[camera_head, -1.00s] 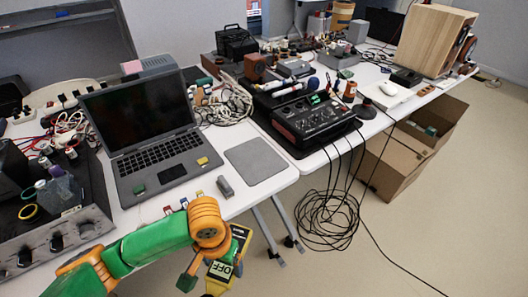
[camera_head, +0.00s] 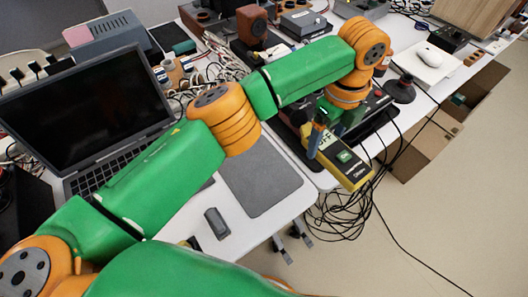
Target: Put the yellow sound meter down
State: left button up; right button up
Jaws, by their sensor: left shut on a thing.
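The yellow sound meter (camera_head: 352,172) has a dark face with a green patch and a white "OFF" label. It is tilted, and its lower end overlaps the table's front edge and the black cables in the picture. My left gripper (camera_head: 318,138) is shut on its upper end. My left arm reaches across the view from the lower left. I cannot tell whether the meter touches the table. My right gripper is not in view.
A laptop (camera_head: 88,100) stands at the left, partly behind my arm. A grey pad (camera_head: 262,180) and a small grey block (camera_head: 216,223) lie on the white table (camera_head: 245,228). The black mixer is mostly hidden by my arm. Cables (camera_head: 340,215) hang to the floor, near a cardboard box (camera_head: 425,150).

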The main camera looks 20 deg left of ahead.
aim_at(259, 174)
pick_arm(q)
jog(key=s+a+f, duration=0.2)
jog(key=a+f, duration=0.1)
jog(key=a, duration=0.5)
jog(key=shift+s+a+p, duration=0.2)
jog(key=shift+s+p, duration=0.1)
jog(key=a+f, duration=0.1)
jog(key=f, duration=0.1)
jog(key=a+f, duration=0.4)
jog(key=shift+s+f, duration=0.1)
jog(key=shift+s, duration=0.3)
notch_tip(259, 174, down, 3)
jog(key=shift+s+a, duration=0.1)
jog(key=shift+f, duration=0.2)
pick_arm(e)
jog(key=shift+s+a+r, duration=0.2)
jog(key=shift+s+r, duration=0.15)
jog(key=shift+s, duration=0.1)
pick_arm(q)
jog(key=shift+f, duration=0.1)
jog(key=o, duration=1.4)
jog(key=shift+o, duration=0.2)
notch_tip(259, 174, up, 12)
jog(key=shift+p, duration=0.35)
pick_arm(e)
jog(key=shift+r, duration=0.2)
